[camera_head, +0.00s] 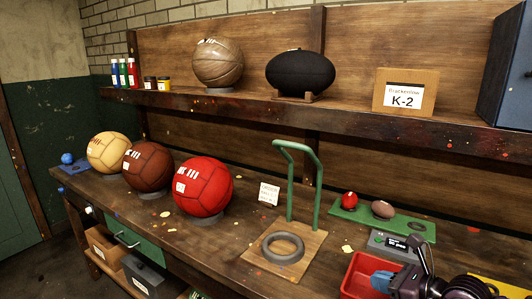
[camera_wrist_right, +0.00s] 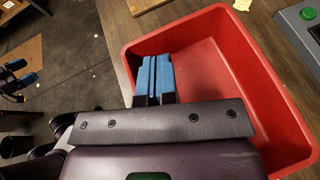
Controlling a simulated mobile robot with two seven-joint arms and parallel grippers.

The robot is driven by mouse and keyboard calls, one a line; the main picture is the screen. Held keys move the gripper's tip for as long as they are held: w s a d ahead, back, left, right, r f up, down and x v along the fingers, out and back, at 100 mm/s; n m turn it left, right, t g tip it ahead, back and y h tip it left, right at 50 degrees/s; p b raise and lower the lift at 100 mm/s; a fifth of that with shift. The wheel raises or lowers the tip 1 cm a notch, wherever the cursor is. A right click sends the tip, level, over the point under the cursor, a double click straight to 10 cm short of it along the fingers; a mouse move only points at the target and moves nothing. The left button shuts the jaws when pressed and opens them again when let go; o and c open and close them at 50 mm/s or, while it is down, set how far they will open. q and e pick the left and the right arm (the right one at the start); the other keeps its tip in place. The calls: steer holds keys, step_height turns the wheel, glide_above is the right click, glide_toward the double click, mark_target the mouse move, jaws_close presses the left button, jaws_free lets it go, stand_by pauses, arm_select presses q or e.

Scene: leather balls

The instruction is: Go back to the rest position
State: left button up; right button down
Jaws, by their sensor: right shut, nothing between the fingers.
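My right gripper (camera_head: 382,281) shows at the bottom right of the head view, over the red tray (camera_head: 358,276). In the right wrist view its blue fingertips (camera_wrist_right: 153,75) are together with nothing between them, above the left part of the red tray (camera_wrist_right: 215,55). The bare floor of the tray shows beside the fingers; the part under my gripper is hidden. My left gripper is not in the head view.
A workbench (camera_head: 240,232) carries yellow, brown and red balls (camera_head: 203,187), a green hooked stand with a black ring (camera_head: 283,248), and a green mat (camera_head: 415,229) with two small balls. A grey display box (camera_head: 396,243) stands behind the tray. A shelf (camera_head: 290,108) runs above.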

steer(key=s+a+r+m+t+y, duration=0.25)
steer(key=s+r+m+t, duration=0.25)
steer(key=m+t, duration=0.5)
steer(key=s+d+f+m+g+h, duration=0.4)
steer(key=m+h, duration=0.4)
steer(key=m, duration=0.5)
steer(key=s+d+f+m+g+h, duration=0.2)
steer(key=s+d+f+m+h, duration=0.3)
steer(key=m+h, duration=0.65)
steer(key=s+a+f+m+g+y, duration=0.2)
steer(key=s+f+m+g+y, duration=0.25)
steer(key=s, duration=0.45)
steer(key=s+a+f+m+g+y, duration=0.25)
steer(key=s+f+m+g, duration=0.3)
steer(key=s, duration=0.35)
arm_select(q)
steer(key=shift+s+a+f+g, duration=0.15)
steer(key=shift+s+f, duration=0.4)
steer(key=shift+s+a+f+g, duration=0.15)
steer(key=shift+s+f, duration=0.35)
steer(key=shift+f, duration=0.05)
arm_select(e)
steer(key=w+f+n+t+y, duration=0.1)
steer(key=w+f+t, duration=0.5)
steer(key=f+t, duration=0.1)
steer(key=shift+w+f, duration=0.35)
steer(key=shift+f, duration=0.4)
